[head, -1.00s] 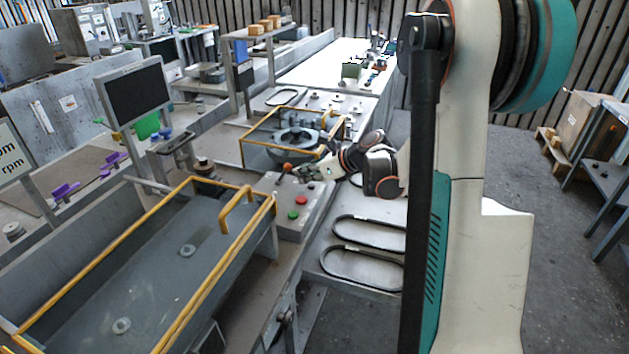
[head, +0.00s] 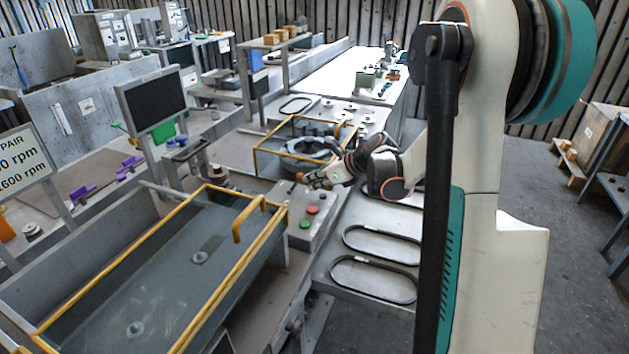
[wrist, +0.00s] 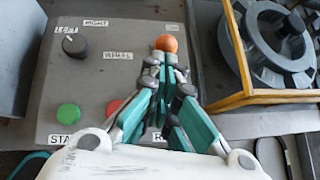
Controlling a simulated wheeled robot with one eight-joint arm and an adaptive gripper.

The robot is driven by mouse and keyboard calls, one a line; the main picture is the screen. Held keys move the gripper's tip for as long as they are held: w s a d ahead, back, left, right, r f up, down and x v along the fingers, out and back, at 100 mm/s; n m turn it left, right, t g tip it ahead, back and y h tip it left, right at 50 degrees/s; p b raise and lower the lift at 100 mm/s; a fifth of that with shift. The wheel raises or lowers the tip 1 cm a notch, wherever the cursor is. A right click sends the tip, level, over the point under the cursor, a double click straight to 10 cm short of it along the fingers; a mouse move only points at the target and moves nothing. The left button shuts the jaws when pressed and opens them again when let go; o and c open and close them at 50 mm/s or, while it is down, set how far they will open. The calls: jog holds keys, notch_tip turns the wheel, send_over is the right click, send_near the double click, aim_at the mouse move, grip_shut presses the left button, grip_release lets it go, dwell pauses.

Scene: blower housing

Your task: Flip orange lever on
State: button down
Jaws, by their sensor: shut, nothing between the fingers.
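The orange lever's round knob (wrist: 166,43) shows at the top of the grey control panel (wrist: 100,75) in the wrist view. It is a small orange spot (head: 299,177) in the head view. My gripper (wrist: 168,63) is shut, with nothing between its fingers. Its fingertips are just below the knob in the wrist view, very close to it; I cannot tell whether they touch. The lever's stem is mostly hidden behind the fingers. In the head view my gripper (head: 312,180) is right beside the knob.
The panel also has a black rotary knob (wrist: 74,44), a green button (wrist: 68,117) and a red button (wrist: 115,107), partly behind my gripper. A yellow-framed guard (head: 262,160) around the blower housing (head: 312,146) stands close by. A yellow-railed trough (head: 150,275) is at front left.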

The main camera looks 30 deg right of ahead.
aim_at(299, 175)
jog(key=shift+w+a+r+g+h+p, duration=0.2)
jog(key=shift+r+g+h+p, duration=0.15)
jog(key=shift+p, duration=0.15)
jog(key=shift+w+a+r+g+h+p, duration=0.3)
jog(key=shift+r+p, duration=0.25)
jog(key=shift+p, duration=0.3)
jog(key=g+p, duration=0.1)
jog(key=w+a+r+g+h+p, duration=0.1)
jog(key=shift+w+a+r+p, duration=0.1)
jog(key=shift+w+r+p, duration=0.1)
jog(key=shift+w+p, duration=0.1)
jog(key=w+a+g+h+p, duration=0.1)
jog(key=w+a+g+h, duration=0.1)
jog(key=g, duration=0.1)
jog(key=w+a+g+h+p, duration=0.1)
jog(key=w, duration=0.1)
jog(key=shift+r+n+g+h+p, duration=0.3)
jog(key=shift+r+n+g+h, duration=0.05)
jog(key=shift+n, duration=0.05)
jog(key=shift+r, duration=0.1)
jog(key=shift+r+p, duration=0.45)
jog(key=shift+r, duration=0.25)
